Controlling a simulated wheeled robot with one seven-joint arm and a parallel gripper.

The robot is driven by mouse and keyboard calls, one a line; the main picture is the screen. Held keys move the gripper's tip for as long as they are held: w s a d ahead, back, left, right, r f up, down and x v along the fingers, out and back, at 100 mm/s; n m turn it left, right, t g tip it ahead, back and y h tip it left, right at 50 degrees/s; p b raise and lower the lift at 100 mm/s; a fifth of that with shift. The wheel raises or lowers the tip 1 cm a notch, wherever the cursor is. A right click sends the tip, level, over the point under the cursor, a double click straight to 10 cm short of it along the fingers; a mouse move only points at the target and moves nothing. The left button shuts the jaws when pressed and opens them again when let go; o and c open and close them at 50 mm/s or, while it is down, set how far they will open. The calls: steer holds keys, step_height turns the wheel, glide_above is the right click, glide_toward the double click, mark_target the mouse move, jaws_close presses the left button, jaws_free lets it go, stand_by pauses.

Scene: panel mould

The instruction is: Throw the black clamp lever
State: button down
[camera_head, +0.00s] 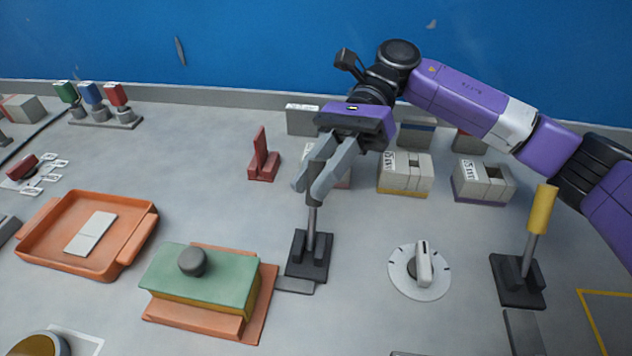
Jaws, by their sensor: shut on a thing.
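The clamp lever (311,222) stands nearly upright on its black base (308,256) in the middle of the head view. Its grey metal rod shows below my fingers. Its grip is mostly hidden between them. My gripper (311,190) comes down from above and is shut on the top of this lever. Just left of the base is the mould, a green panel (225,280) with a dark round knob (192,262) on an orange base (258,318). A flat dark plate (295,286) lies between the lever base and the mould.
A second lever with a yellow grip (543,210) stands at the right. A white dial (437,282) lies between the two levers. Grey boxes (405,173) and a red bracket (263,165) stand behind. An orange tray (137,249) is at the left.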

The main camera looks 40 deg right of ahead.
steer(key=shift+d+f, duration=0.1)
steer(key=c, duration=1.3)
jaws_free()
steer(key=shift+o, duration=0.2)
steer(key=v, duration=0.8)
